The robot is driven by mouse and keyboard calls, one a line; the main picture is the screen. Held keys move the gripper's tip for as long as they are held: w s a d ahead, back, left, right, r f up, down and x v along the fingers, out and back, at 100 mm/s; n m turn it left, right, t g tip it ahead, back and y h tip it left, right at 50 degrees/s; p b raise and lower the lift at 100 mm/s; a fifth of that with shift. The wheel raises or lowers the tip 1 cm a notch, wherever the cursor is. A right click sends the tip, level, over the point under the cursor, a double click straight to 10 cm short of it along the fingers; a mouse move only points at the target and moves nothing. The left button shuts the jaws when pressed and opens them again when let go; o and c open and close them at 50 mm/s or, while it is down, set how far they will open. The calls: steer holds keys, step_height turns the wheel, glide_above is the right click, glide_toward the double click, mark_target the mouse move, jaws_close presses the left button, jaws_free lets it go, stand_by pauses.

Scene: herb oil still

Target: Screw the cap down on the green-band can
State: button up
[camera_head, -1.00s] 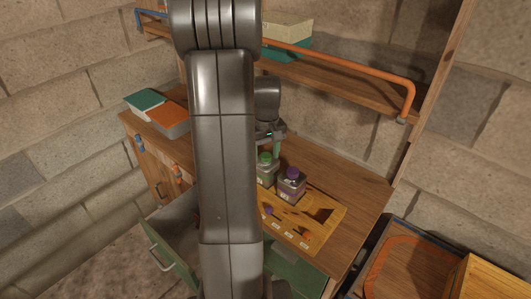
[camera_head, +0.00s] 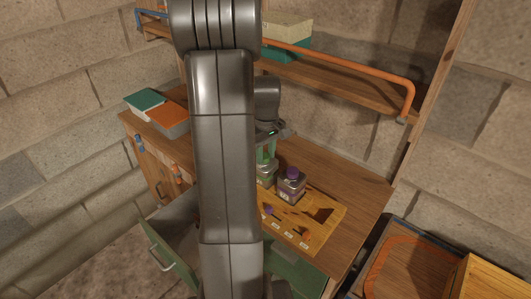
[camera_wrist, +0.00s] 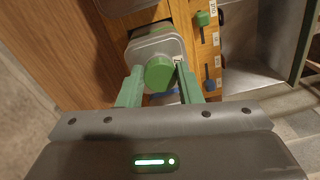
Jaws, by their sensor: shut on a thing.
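The green-band can (camera_head: 266,174) stands on the worktop, partly hidden behind my arm in the head view. In the wrist view its grey body (camera_wrist: 150,47) shows under a round green cap (camera_wrist: 159,75). The cap sits over the can's top; how tightly it is seated cannot be told. My gripper (camera_wrist: 160,70) is shut on the cap, with one green finger on each side of it. In the head view my gripper (camera_head: 266,152) is right over the can, mostly hidden by my arm.
A purple-capped can (camera_head: 291,185) stands close to the right of the green-band can. A yellow tool board (camera_head: 327,231) lies in front of it. Books (camera_head: 168,122) lie at the left end. A drawer (camera_head: 165,252) hangs open below. A shelf with an orange rail (camera_head: 340,62) is above.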

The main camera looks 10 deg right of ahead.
steer(key=m, duration=0.5)
steer(key=shift+c, duration=0.3)
steer(key=m, duration=0.4)
steer(key=shift+f, duration=0.1)
steer(key=m, duration=0.5)
steer(key=shift+m, duration=0.4)
steer(key=m, duration=0.4)
steer(key=shift+a+m, duration=0.1)
steer(key=shift+m, duration=0.3)
jaws_close()
steer(key=o, duration=0.9)
jaws_free()
steer(key=shift+o, duration=1.1)
steer(key=shift+s+d, duration=0.1)
steer(key=shift+d, duration=0.15)
steer(key=shift+a, duration=0.1)
steer(key=shift+c, duration=0.3)
